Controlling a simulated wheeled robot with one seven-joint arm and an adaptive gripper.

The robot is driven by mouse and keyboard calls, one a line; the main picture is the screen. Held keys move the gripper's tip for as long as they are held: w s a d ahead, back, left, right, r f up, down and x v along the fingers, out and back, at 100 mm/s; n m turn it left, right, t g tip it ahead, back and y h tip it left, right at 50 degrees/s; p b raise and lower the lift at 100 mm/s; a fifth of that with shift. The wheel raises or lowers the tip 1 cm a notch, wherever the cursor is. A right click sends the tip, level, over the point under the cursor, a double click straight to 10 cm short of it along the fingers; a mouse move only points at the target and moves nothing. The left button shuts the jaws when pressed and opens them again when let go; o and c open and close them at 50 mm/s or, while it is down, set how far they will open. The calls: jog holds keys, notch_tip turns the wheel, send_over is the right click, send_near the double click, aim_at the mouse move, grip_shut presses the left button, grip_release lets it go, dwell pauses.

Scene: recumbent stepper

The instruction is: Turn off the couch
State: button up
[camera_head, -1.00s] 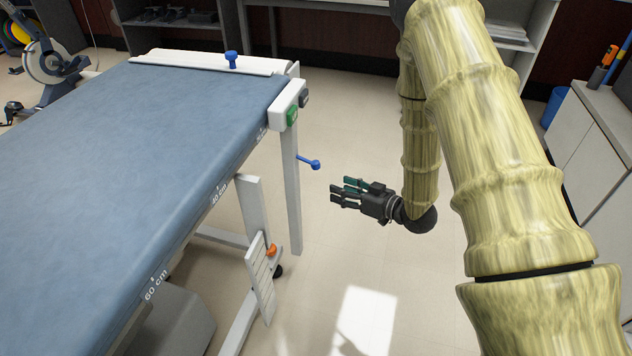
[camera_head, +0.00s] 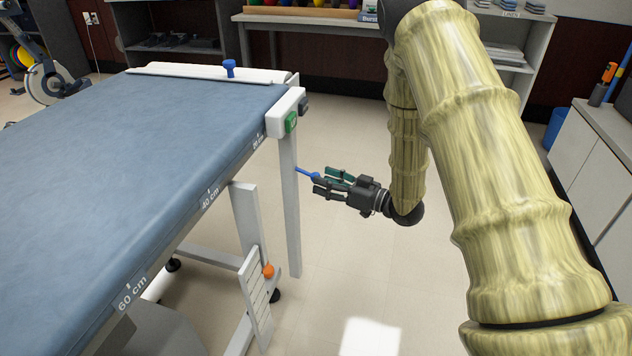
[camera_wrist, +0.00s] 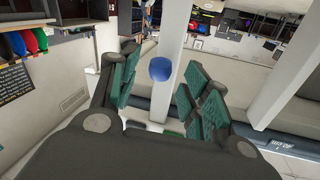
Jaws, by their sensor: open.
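The couch (camera_head: 110,170) is a long blue-padded treatment table on a white frame, with a ruler along its side. A white box at its corner carries a green button or switch (camera_head: 291,122) and a dark one beside it. A blue lever (camera_head: 306,172) sticks out from the white post. My gripper (camera_head: 318,184) is open, level with the lever's tip, which overlaps the fingers in the head view. In the wrist view the lever's round blue knob (camera_wrist: 160,69) lies between the open green-padded fingers (camera_wrist: 158,92). Contact cannot be told.
A blue knob (camera_head: 229,68) stands on the couch's far end. An orange knob (camera_head: 268,270) is on the lower leg frame. A white cabinet (camera_head: 590,150) stands at the right. The floor right of the couch is clear.

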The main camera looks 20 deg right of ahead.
aim_at(307, 173)
jog(key=shift+b+x, duration=0.35)
jog(key=shift+x, duration=1.55)
grip_shut()
jog(key=shift+a, duration=0.1)
